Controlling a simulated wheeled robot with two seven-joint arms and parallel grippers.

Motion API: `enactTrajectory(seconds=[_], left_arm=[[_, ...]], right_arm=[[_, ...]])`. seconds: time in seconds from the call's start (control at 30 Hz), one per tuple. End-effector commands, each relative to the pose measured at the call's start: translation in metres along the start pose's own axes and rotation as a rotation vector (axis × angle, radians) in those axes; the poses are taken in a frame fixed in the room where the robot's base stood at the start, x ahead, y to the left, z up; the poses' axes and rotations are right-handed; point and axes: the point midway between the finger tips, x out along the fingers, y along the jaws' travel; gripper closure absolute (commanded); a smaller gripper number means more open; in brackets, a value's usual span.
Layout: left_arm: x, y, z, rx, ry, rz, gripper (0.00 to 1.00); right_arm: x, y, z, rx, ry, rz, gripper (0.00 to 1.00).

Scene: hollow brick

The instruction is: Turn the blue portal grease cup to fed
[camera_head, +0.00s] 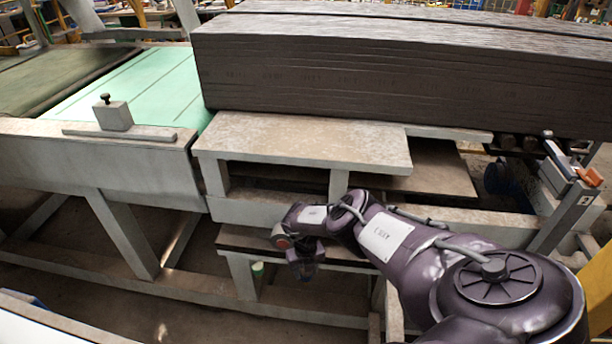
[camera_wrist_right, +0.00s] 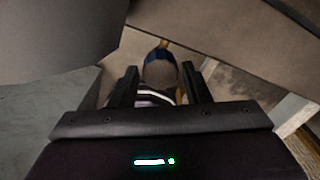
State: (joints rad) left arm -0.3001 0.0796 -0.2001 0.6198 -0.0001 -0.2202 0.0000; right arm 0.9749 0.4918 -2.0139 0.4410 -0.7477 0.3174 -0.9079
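In the right wrist view a round cup with a blue rim and a dull grey-brown face, apparently the blue portal grease cup (camera_wrist_right: 160,72), sits between and just beyond my fingertips. My right gripper (camera_wrist_right: 160,86) is open, with one dark finger on each side of the cup; a narrow gap seems to show on both sides. Any pointer or marking on the cup is too small to read. In the head view my right gripper (camera_head: 304,266) points down by the low shelf under the grey bench, and the blue cup is hidden there. My left gripper is not in view.
The grey bench top (camera_head: 300,142) overhangs the low shelf (camera_head: 235,240), with posts close to my right arm. A small green-and-white cup (camera_head: 258,270) shows below the shelf. A large dark brick stack (camera_head: 400,78) stands behind. A green belt (camera_head: 140,88) lies at left.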

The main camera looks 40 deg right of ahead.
Motion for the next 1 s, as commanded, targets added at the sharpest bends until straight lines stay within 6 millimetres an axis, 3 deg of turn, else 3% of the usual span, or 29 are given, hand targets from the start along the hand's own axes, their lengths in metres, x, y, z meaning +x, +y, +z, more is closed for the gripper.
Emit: enactTrajectory(seconds=[0.17,0.37,0.63,1.0], left_arm=[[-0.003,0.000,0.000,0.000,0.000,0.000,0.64],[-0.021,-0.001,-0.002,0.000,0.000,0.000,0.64],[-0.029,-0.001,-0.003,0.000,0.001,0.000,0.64],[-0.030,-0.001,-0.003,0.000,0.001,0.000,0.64]], right_arm=[[-0.004,0.000,0.000,0.000,-0.001,0.000,0.57],[-0.035,0.000,0.001,0.000,-0.002,0.003,0.57],[-0.069,0.000,0.001,0.001,-0.001,0.002,0.57],[-0.078,0.000,0.000,0.000,0.000,0.000,0.57]])
